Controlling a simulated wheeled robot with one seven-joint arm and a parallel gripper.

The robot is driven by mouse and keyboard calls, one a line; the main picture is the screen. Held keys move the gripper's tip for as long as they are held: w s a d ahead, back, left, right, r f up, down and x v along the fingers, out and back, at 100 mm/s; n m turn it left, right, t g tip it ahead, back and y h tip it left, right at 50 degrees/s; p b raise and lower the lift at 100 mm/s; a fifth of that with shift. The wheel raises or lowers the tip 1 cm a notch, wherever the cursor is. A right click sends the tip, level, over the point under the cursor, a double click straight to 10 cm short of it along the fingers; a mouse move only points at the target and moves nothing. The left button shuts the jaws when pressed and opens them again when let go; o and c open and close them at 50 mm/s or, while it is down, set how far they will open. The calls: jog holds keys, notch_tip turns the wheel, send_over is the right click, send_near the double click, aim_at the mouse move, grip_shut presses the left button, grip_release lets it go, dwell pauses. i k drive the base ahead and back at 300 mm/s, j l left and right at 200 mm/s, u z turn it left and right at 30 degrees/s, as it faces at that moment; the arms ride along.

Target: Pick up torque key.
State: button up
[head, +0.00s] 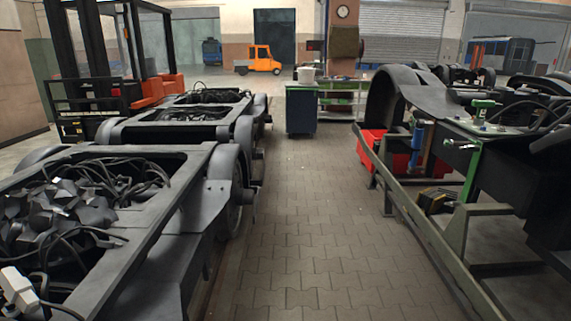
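I cannot make out a torque key for certain in the head view. A green tool-like item (483,108) stands on the right bogie (425,92), but it is too small to identify. Several other small parts and cables lie on the same bogie and are hard to tell apart. My gripper is not in view.
A paved aisle (292,215) runs clear between the left bogies (180,157) and the right frame (455,240). Red crates (372,148) sit by the right frame.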

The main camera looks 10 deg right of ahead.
aim_at(479, 120)
jog(key=i+l+z, duration=0.1)
jog(key=i+z, duration=0.25)
jog(key=i+j+z, duration=0.1)
jog(key=i+z, duration=0.3)
jog(key=i, duration=0.2)
jog(key=i+j+z, duration=0.15)
jog(key=i+z, duration=0.2)
jog(key=i+j+z, duration=0.35)
jog(key=i, duration=0.2)
